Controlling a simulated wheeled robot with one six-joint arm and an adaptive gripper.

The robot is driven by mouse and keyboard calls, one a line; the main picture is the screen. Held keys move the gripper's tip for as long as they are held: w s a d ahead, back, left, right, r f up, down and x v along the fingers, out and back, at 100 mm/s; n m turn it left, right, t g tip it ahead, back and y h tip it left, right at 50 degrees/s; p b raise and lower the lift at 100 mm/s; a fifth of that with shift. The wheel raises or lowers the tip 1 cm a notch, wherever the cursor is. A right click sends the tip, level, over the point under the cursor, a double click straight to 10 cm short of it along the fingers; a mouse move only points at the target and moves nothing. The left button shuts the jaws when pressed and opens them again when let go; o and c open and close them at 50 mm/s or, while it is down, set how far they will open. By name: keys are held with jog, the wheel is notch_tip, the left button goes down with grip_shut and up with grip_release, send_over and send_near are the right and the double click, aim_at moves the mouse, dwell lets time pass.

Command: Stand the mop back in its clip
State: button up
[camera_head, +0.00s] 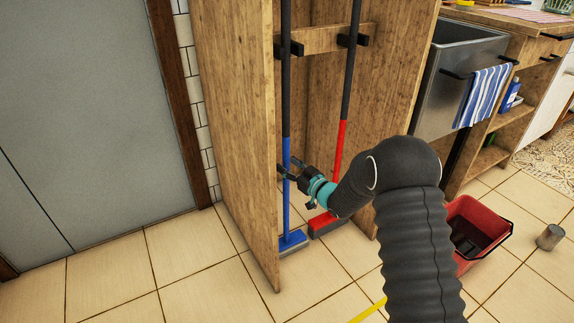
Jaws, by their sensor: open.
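A blue-handled tool (286,205) with a black upper shaft and a flat blue head stands upright at the left inside an open wooden cupboard. Its upper shaft is at the left black clip (296,49) on the crossbar. A red-handled tool (339,150) with a red head stands to its right, slightly tilted, its shaft at the right black clip (360,40). I cannot tell which one is the mop. My gripper (284,169) is open at the blue handle, its fingers at the lower blue part; whether they straddle it fully is unclear.
The cupboard's left side panel (236,130) stands close beside my gripper. A red bucket (478,222) and a small grey can (549,237) are on the floor at right. A yellow strip (368,311) lies near the bottom. A steel sink (452,85) is beyond. The left floor is clear.

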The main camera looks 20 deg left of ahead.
jog(key=v, duration=1.1)
jog(key=d+f+m+h, duration=0.3)
jog(key=d+f+h, duration=0.55)
jog(key=f, duration=0.35)
jog(key=s+d+r+m+g+h, duration=0.1)
jog(key=s+d+r+g+h, duration=0.15)
jog(key=d, duration=0.25)
jog(key=s+d+r+m+g+h, duration=0.1)
jog(key=s+d+r+h, duration=0.15)
jog(key=d, duration=0.35)
jog(key=s+d+r+m+h+p, duration=0.1)
jog(key=s+d+r, duration=0.5)
jog(key=s+r, duration=0.8)
jog(key=s+d+r+m+h+p, duration=0.1)
jog(key=s+d+r+m+p, duration=0.3)
jog(key=s+r, duration=1.1)
jog(key=d+m, duration=0.2)
jog(key=shift+s+d+r+p, duration=0.3)
jog(key=shift+d+p, duration=0.05)
jog(key=shift+d, duration=0.05)
